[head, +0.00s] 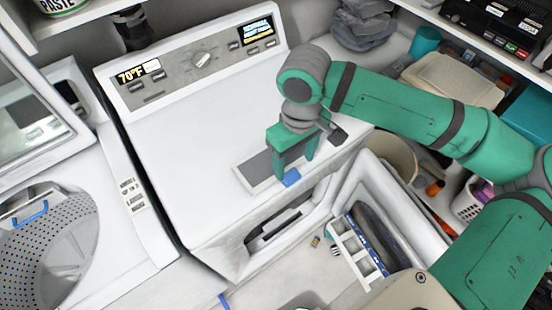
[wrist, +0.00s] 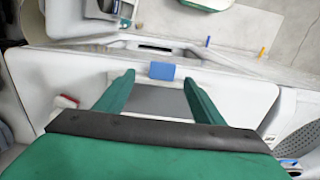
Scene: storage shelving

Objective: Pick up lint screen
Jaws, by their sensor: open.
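The lint screen (head: 256,170) is a flat grey panel with a pale frame and a blue tab (head: 291,177) at one end. It lies on the white dryer top (head: 215,110) near the front edge. In the wrist view, the lint screen (wrist: 158,100) lies below and between my fingers, with its blue tab (wrist: 161,71) near the fingertips. My gripper (head: 294,168) points down over the tab end, open, with one finger towards each side. It also shows in the wrist view (wrist: 159,77). I cannot tell how far the fingertips are above the surface. The gripper body hides part of the screen.
The dryer door (head: 410,215) hangs open at the front, with a white rack (head: 357,250) by it. The control panel (head: 200,62) rises at the back. An open washer with a perforated drum (head: 75,225) stands left. Shelves with goods are at right.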

